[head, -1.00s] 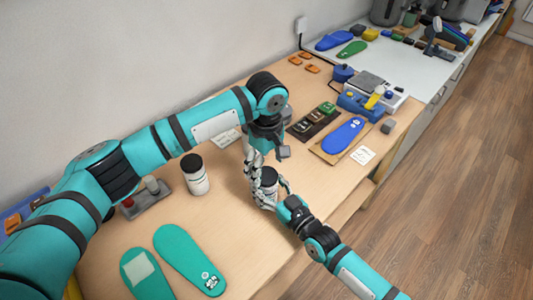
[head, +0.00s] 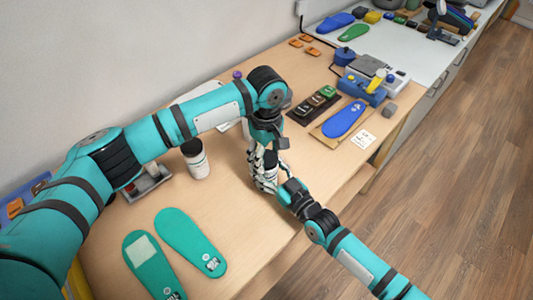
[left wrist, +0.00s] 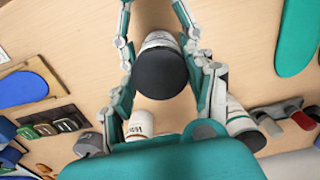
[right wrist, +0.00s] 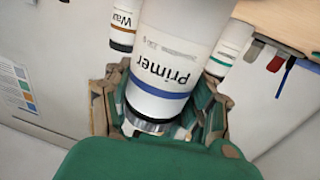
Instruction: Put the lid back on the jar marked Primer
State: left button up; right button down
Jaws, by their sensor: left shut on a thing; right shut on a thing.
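The white Primer jar (right wrist: 170,60), with a blue band, stands between the fingers of my right gripper (right wrist: 160,115). In the head view my right gripper (head: 284,190) comes in from the lower right and is shut on the jar. My left gripper (head: 264,168) is above it, fingers pointing down. In the left wrist view a round black lid (left wrist: 160,73) lies between the fingers of my left gripper (left wrist: 163,60), which is shut on it. The lid covers part of the white jar (left wrist: 160,38). I cannot tell whether it is seated. A grey neck (right wrist: 147,122) shows in the right wrist view.
A white jar with a black lid (head: 196,160) and a Wax jar (right wrist: 124,24) stand close by. Two teal insoles (head: 190,242) lie at the front left. A blue insole (head: 344,119) lies on a board to the right.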

pick_arm(q)
jog(key=m, duration=0.3)
jog(key=shift+m, duration=0.3)
jog(key=shift+c, duration=0.4)
jog(key=m, duration=2.7)
jog(key=shift+m, duration=0.3)
jog(key=o, duration=1.4)
jog(key=shift+c, duration=0.2)
notch_tip(320, 180, up, 12)
